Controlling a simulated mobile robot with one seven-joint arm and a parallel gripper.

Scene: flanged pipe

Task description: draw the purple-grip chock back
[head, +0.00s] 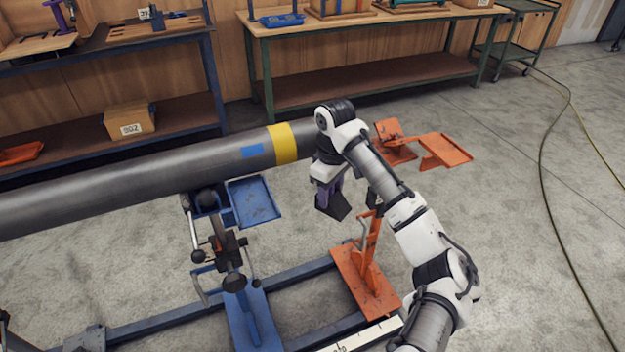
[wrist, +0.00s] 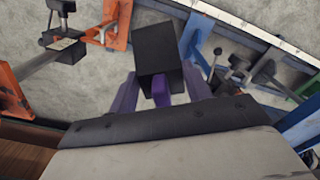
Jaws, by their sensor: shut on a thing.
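The purple-grip chock (wrist: 157,48) is a dark block with a purple grip, in the middle of the wrist view. My gripper (wrist: 160,85) has its purple-grey fingers on either side of that grip and is shut on it. In the head view the chock (head: 334,207) hangs as a dark wedge under my gripper (head: 327,190), just below the right end of the pipe (head: 200,175). My arm hides that pipe end. I cannot tell whether the chock touches anything besides my gripper.
An orange stand (head: 367,275) on the blue rail (head: 310,272) is close right of the chock. A blue stand (head: 245,310) with a clamp and a blue tray (head: 252,202) are to the left. More orange pieces (head: 442,150) lie behind my arm.

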